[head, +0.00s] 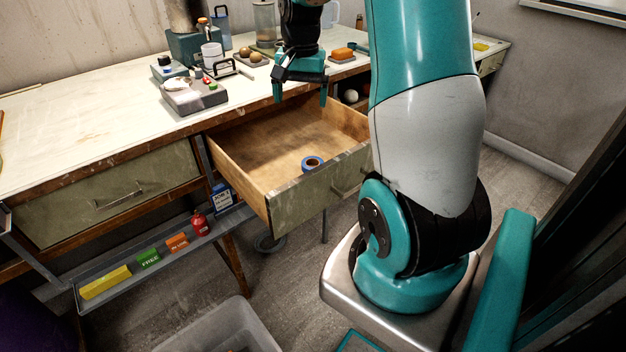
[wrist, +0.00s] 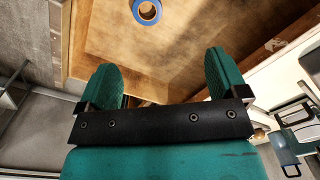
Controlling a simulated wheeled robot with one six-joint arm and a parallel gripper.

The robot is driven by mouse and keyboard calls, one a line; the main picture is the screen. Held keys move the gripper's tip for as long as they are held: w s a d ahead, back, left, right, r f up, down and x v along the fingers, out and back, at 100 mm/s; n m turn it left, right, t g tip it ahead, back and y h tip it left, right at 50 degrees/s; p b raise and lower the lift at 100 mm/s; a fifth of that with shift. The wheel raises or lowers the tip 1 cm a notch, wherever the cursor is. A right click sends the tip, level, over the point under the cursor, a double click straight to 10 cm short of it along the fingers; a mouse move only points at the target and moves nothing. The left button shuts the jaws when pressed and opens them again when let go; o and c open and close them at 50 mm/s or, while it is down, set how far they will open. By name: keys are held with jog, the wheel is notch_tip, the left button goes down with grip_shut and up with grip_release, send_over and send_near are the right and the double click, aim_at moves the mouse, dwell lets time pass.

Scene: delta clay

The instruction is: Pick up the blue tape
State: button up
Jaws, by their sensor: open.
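The blue tape (head: 312,163) is a small roll with a brown core. It lies flat inside the open wooden drawer (head: 243,172), close to the drawer's front panel. In the wrist view the blue tape (wrist: 147,11) shows at the top edge, partly cut off, beyond my fingertips. My gripper (head: 301,98) is open and empty, pointing down above the back part of the drawer. In the wrist view its two teal fingers (wrist: 162,78) are spread wide, with only the bare drawer floor between them. The tape is apart from both fingers.
The drawer is otherwise empty, with wooden side walls and a green front panel (head: 320,187). The worktop (head: 90,118) holds a grey tray (head: 194,95), mugs and other items near my gripper. A lower shelf (head: 155,262) holds several small boxes. A clear bin (head: 225,330) stands on the floor.

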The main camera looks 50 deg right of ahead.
jog(key=d+f+m, duration=0.1)
jog(key=d+f, duration=0.2)
send_over(313, 160)
jog(key=f, duration=0.6)
jog(key=f+b, duration=0.1)
jog(key=f, duration=0.2)
jog(key=shift+s+a+f, duration=0.25)
jog(key=shift+a+f, duration=0.1)
jog(key=shift+s+a+f, duration=0.1)
jog(key=shift+a+f, duration=0.05)
jog(key=shift+f, duration=1.4)
jog(key=shift+s+a+f, duration=0.1)
jog(key=shift+a+f, duration=0.05)
jog(key=shift+f, duration=1.4)
jog(key=shift+c, duration=0.4)
jog(key=c, duration=0.9)
